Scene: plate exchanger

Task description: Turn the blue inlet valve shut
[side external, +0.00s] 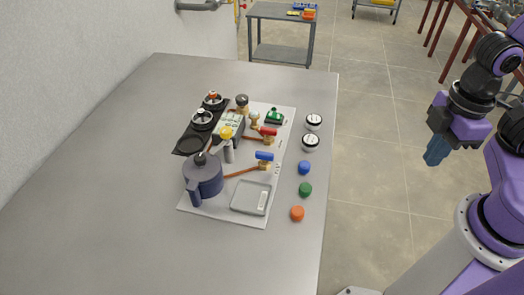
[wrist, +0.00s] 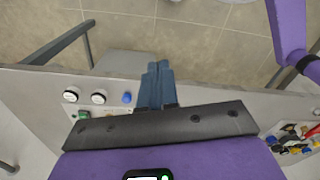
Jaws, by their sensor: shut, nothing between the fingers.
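The blue inlet valve (side external: 264,156) is a blue lever handle on a brass body, joined to a copper pipe on the white panel (side external: 222,205) in the side external view. Its exact angle to the pipe is too small to tell. I do not see it in the wrist view. My gripper (side external: 434,160) is at the right, beyond the table's right edge and above the floor, well apart from the valve. Its blue fingers (wrist: 157,68) are together and empty in the wrist view.
A red-handled valve (side external: 268,131) sits just behind the blue one. A dark blue pot (side external: 203,177) and grey tray (side external: 251,197) stand nearby. Two white gauges (side external: 311,141) and blue (side external: 304,167), green (side external: 305,190) and orange (side external: 297,213) knobs line the right edge. The table's left is clear.

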